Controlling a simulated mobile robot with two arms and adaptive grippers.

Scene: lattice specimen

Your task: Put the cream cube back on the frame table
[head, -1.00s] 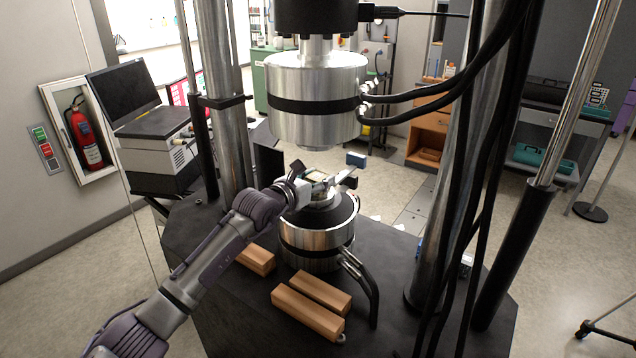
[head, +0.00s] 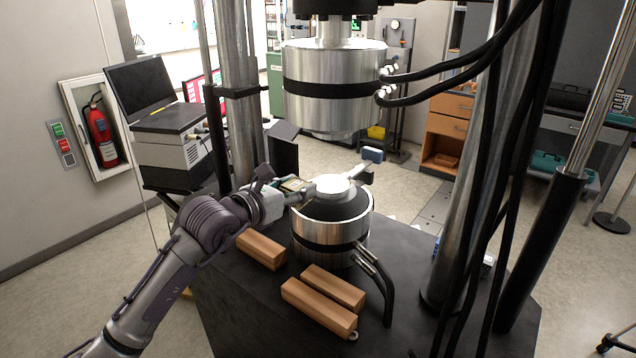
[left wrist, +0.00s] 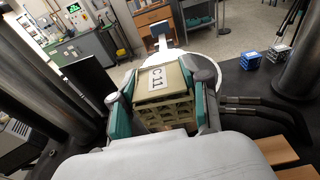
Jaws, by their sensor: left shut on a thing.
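The cream cube (left wrist: 166,100), an open lattice block with a flat top labelled C-11, is between the jaws of my left gripper (left wrist: 162,102) in the left wrist view. The gripper is shut on its two sides. In the head view my left gripper (head: 291,187) is at the left edge of the round lower platen (head: 333,184), and the cube shows only small there. The dark frame table (head: 405,260) lies below. I cannot tell how high the cube is above it. My right gripper is not in view.
Several wooden blocks (head: 318,308) lie on the table in front of the lower cylinder (head: 330,235). The upper cylinder (head: 333,90) hangs above the platen. Metal columns (head: 240,90) and black hoses (head: 480,180) border the space.

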